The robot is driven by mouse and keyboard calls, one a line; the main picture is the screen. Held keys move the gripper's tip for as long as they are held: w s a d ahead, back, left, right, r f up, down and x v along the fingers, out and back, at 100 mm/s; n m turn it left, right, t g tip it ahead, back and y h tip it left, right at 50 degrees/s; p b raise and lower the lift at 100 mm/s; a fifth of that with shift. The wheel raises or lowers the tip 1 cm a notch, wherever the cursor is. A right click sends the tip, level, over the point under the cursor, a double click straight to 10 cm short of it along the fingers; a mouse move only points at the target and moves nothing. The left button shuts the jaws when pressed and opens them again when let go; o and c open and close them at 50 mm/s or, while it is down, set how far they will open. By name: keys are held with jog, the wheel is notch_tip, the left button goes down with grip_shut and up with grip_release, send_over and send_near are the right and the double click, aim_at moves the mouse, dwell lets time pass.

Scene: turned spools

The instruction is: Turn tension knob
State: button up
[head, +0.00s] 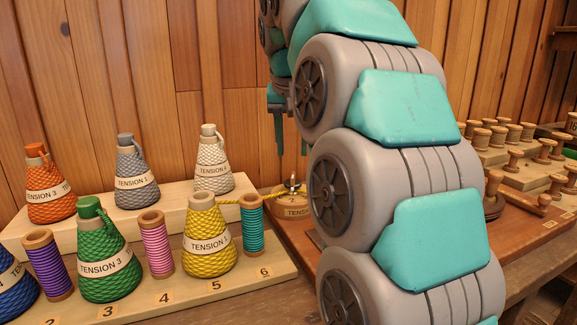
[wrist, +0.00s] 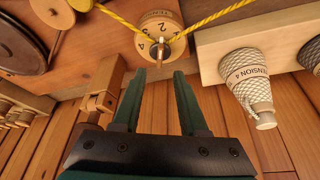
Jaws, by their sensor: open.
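The tension knob (head: 294,205) is a round wooden dial with a label band, on the bench behind the teal spool in the head view. In the wrist view the knob (wrist: 160,22) shows numbers on its side and a metal piece at its end, with yellow yarn (wrist: 215,17) running to it from both sides. My gripper (head: 279,150) points down above the knob in the head view. In the wrist view my gripper (wrist: 158,78) is open and empty, its two dark green fingers apart, with the knob just beyond the fingertips and not between them.
Coloured yarn cones, such as a yellow one (head: 209,240), and striped spools stand on wooden steps at left. A white cone (wrist: 252,85) is right of my fingers in the wrist view. A wooden post (wrist: 102,90) is close at left. Many bare spools (head: 498,135) stand at right.

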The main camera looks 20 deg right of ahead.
aim_at(293, 175)
jog(key=shift+x, duration=3.55)
jog(key=shift+s, duration=0.1)
grip_shut()
